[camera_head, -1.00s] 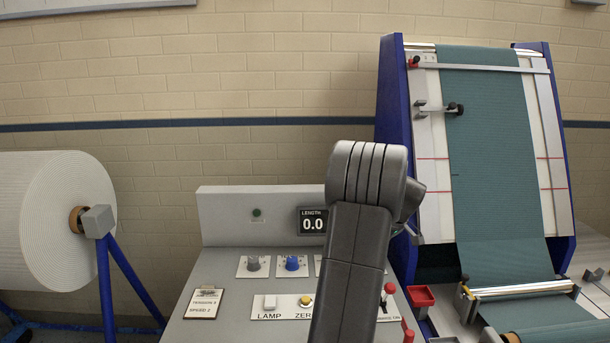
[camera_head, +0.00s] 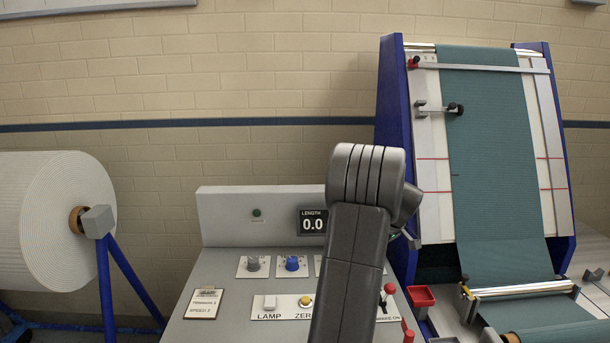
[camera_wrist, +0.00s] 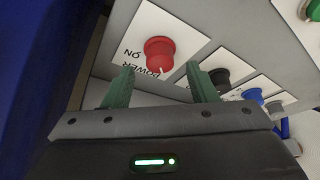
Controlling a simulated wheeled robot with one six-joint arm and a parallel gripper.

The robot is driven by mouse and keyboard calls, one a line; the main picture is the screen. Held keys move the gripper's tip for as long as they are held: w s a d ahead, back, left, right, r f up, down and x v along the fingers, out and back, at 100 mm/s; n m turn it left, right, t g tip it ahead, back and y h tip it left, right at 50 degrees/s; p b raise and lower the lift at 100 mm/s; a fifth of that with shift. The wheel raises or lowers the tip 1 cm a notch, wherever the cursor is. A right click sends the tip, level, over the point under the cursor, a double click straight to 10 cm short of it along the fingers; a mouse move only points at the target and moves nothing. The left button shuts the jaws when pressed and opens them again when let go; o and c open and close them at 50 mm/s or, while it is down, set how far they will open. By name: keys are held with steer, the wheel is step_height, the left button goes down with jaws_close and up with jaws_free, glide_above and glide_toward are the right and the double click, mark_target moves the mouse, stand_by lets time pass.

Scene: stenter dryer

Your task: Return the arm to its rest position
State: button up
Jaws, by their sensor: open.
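My arm (camera_head: 352,240) rises from the bottom middle of the head view and stands in front of the control desk, hiding part of its right side. The gripper itself does not show in the head view. In the wrist view my gripper (camera_wrist: 160,85) has its two green fingers apart with nothing between them. A red knob (camera_wrist: 159,53) on a white plate marked POWER ON lies just beyond the fingertips. I cannot tell whether they touch it.
The grey control desk (camera_head: 225,290) has knobs, buttons, a clipboard (camera_head: 204,303) and a LENGTH display (camera_head: 313,221) reading 0.0. A white roll (camera_head: 60,210) on a blue stand is at the left. A blue-framed machine with teal cloth (camera_head: 490,150) stands at the right.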

steer(key=x, duration=0.3)
steer(key=shift+s+a+r+m+t+h+p, duration=0.1)
steer(key=shift+m+t+h+p, duration=0.1)
steer(key=shift+m+p, duration=0.35)
steer(key=shift+r+m+t+h+p, duration=0.1)
steer(key=shift+m+h+p, duration=0.15)
steer(key=shift+m, duration=0.4)
steer(key=shift+a+f+m+h+p, duration=0.1)
steer(key=shift+m+h+p, duration=0.65)
steer(key=shift+m, duration=0.8)
steer(key=shift+a+f+m+h+p, duration=0.1)
steer(key=shift+m+h+p, duration=0.3)
steer(key=shift+m+p, duration=0.9)
steer(key=shift+m+h+b, duration=0.45)
steer(key=shift+m+h, duration=0.55)
steer(key=shift+m, duration=1.75)
steer(key=shift+a+m+g+h+p, duration=0.15)
steer(key=shift+m+g+h+p, duration=0.4)
steer(key=shift+m, duration=1.65)
